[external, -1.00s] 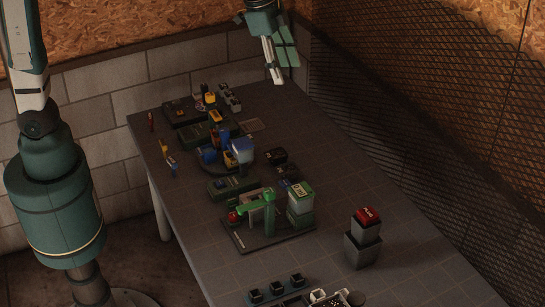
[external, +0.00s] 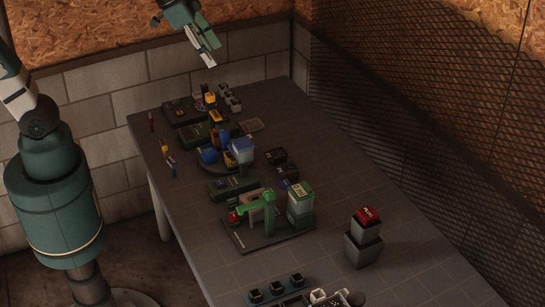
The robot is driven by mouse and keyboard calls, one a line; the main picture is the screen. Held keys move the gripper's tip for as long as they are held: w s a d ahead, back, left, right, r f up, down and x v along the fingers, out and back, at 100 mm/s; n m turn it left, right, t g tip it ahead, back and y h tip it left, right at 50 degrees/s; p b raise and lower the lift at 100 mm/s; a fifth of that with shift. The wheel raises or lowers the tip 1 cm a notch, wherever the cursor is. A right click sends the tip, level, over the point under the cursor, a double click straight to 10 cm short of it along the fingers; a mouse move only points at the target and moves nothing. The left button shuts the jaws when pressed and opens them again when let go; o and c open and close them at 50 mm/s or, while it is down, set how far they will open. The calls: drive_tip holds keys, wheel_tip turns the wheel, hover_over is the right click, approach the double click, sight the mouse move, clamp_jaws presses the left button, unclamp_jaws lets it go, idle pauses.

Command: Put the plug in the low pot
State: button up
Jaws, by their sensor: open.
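My gripper (external: 205,52) is open and empty, high above the far left end of the table, apart from everything on it. Several dark pots (external: 277,286) sit on a blue tray near the front edge. I cannot tell which pot is the low one. I cannot make out the plug for certain at this size.
A green press-like device (external: 268,212) and a green-and-white box (external: 300,198) stand mid-table. Blue and yellow machines (external: 240,150) stand behind them. A mesh wall (external: 430,130) runs along the right.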

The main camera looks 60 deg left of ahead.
drive_tip(key=s+a+f+n+t, duration=0.1)
drive_tip(key=s+a+f+n, duration=0.1)
drive_tip(key=s, duration=0.4)
drive_tip(key=s+a+f+n, duration=0.2)
drive_tip(key=s+a+f, duration=0.1)
drive_tip(key=s+a, duration=0.2)
drive_tip(key=shift+s+a+f+t+y, duration=0.3)
drive_tip(key=shift+s+f+t+y, duration=0.1)
drive_tip(key=shift+s, duration=0.45)
